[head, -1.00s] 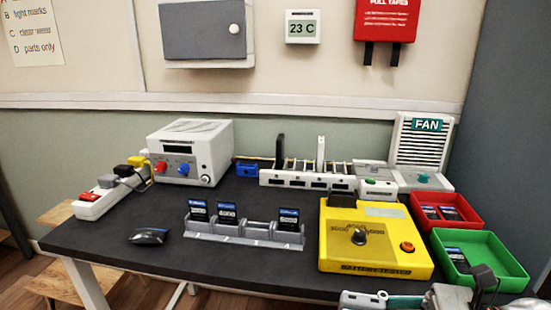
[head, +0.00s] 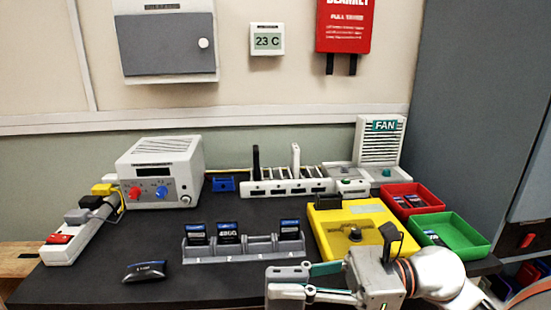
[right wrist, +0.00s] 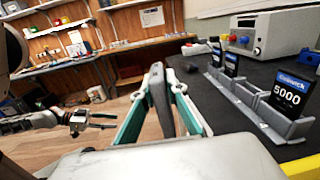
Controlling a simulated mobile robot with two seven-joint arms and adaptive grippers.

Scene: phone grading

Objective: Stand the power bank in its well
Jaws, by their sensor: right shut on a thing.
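My right gripper (head: 287,280) is in front of the grey rack (head: 222,254), its fingers pointing left. In the right wrist view it is shut on a thin dark grey slab, apparently the power bank (right wrist: 161,100), seen nearly edge-on. No label shows on that side, and I cannot make it out clearly in the head view. The rack has several wells in a row; labelled dark power banks stand upright in the first (head: 197,233), second (head: 228,233) and right-end one (head: 289,230). The third well, between them, is empty. My left gripper (right wrist: 100,120) looks open, over the floor in the right wrist view.
A yellow battery tester (head: 345,222) stands right of the rack, with red (head: 425,198) and green (head: 470,235) trays beyond it. A dark rounded device (head: 145,271) lies at front left. A slotted white rack (head: 290,187) stands behind. Dark tabletop is free left of the grey rack.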

